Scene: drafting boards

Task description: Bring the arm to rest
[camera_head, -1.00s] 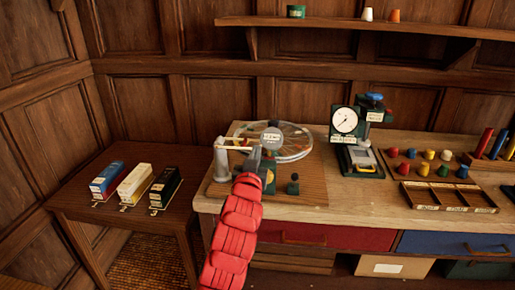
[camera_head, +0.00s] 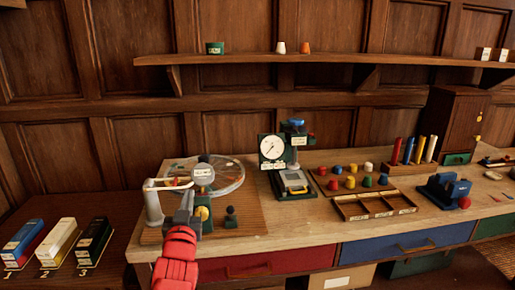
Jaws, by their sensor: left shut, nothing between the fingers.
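My left arm (camera_head: 178,258) is red and comes in from the bottom of the head view. Its gripper (camera_head: 186,203) is at the front of the wheel stand on the bench, close to a small yellow part (camera_head: 203,213). The fingers are small and dark in the picture, and nothing shows held between them. Whether they touch the stand, I cannot tell. The spoked wheel (camera_head: 228,176) lies behind it, with a pale bent arm on a post (camera_head: 153,203) at its left. My right gripper is not in view.
A dial gauge (camera_head: 272,147) stands right of the wheel. Colored pegs (camera_head: 350,182) and an empty divided tray (camera_head: 375,206) lie further right, with a blue device (camera_head: 446,188) beyond. Three boxes (camera_head: 58,240) stand on the lower left table. Bare bench top (camera_head: 290,228) shows in front.

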